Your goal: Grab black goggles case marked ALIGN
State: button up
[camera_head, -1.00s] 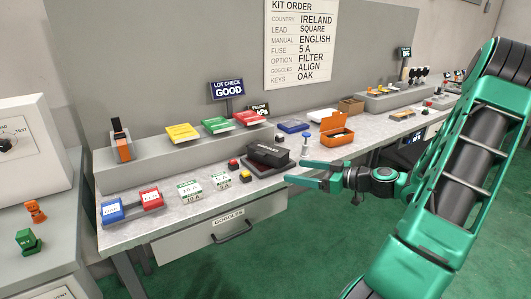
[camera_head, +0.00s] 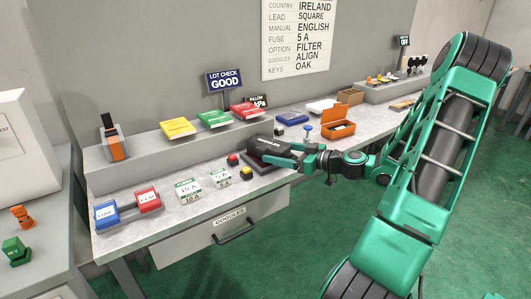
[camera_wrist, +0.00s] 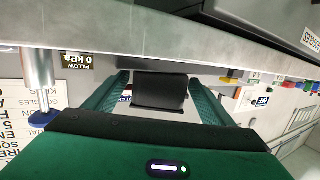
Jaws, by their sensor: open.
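The black goggles case (camera_head: 275,144) sits on a dark flat base (camera_head: 253,165) on the workbench. White lettering on it is too small to read. My gripper (camera_head: 288,157) is open at the case's right front side, with its green fingers level with the case. In the wrist view, which looks upside down, the black case (camera_wrist: 160,90) shows between the two spread fingers of my gripper (camera_wrist: 158,80). I cannot tell whether the fingers touch it.
A drawer labelled GOGGLES (camera_head: 235,228) is below the bench top (camera_head: 165,222).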

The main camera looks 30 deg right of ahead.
aim_at(268, 150)
jog(key=x, duration=0.4)
jog(key=shift+w+a, duration=0.15)
jog(key=shift+w, duration=0.25)
jog(key=c, duration=1.4)
